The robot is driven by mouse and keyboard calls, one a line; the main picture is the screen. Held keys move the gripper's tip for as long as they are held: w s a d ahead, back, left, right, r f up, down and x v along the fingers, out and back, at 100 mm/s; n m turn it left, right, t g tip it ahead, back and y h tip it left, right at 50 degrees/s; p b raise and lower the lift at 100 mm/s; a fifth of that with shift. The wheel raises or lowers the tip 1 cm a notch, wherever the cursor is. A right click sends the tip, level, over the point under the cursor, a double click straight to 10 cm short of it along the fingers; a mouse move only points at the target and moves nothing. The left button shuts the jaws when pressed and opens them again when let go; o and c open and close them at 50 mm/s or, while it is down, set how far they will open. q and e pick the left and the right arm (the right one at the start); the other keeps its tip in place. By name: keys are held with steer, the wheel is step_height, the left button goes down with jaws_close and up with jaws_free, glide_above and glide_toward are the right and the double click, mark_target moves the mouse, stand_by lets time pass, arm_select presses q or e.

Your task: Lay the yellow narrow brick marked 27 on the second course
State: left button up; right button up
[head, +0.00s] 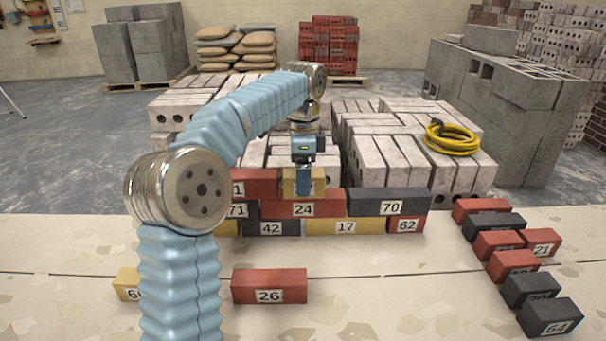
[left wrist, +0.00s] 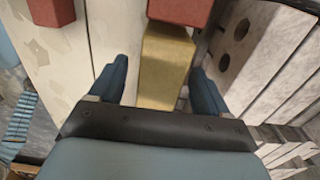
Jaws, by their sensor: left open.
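The narrow yellow brick (head: 289,183) stands in the wall's top row, on the red brick 24 (head: 275,209) and beside a red brick (head: 255,181) whose label ends in 1. Its own marking is mostly hidden by my left gripper (head: 303,190), which points down at it. In the left wrist view the yellow brick (left wrist: 164,70) lies between the two spread fingers of my left gripper (left wrist: 160,85), with a visible gap on each side. The dark brick 70 (head: 390,202) tops the row below, to the right. My right gripper is not in view.
The wall's bottom row includes the dark brick 42 (head: 272,228), yellow 17 (head: 330,227) and red 62 (head: 407,225). Red brick 26 (head: 269,286) lies in front. Several red and dark bricks lie right, including 64 (head: 550,317). Pale block stacks (head: 400,130) stand behind the wall.

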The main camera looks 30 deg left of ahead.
arm_select(q)
step_height(320, 180, up, 7)
steer(key=shift+f+p, duration=0.2)
steer(key=shift+p, duration=0.8)
steer(key=shift+r, duration=0.55)
